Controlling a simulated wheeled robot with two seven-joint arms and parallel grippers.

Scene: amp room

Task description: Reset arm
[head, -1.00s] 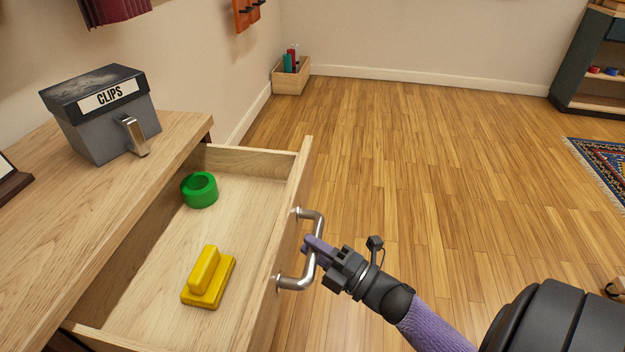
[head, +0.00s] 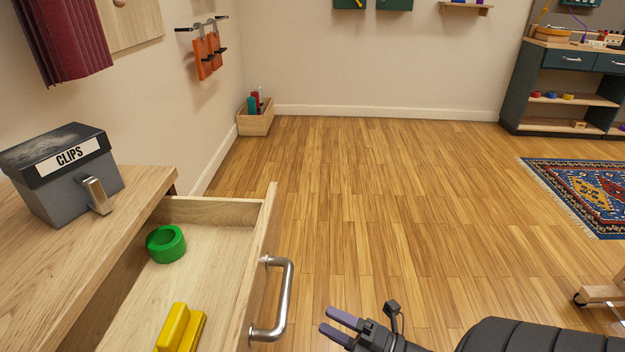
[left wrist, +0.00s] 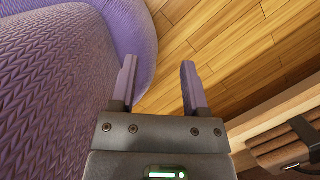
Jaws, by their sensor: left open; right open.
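My right gripper (head: 341,320) is open and empty at the bottom of the head view. It is to the right of the metal drawer handle (head: 285,300) and apart from it. The wooden drawer (head: 222,211) stands open. My left gripper (left wrist: 157,85) shows only in the left wrist view. It is open with nothing between its fingers, beside a purple knitted surface that looks like my own body covering, with wooden floor beyond.
In the drawer lie a green ring (head: 165,244) and a yellow block (head: 180,330). A grey CLIPS box (head: 72,185) stands on the wooden top. The floor (head: 390,200) is clear up to a patterned rug (head: 590,190) at the right.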

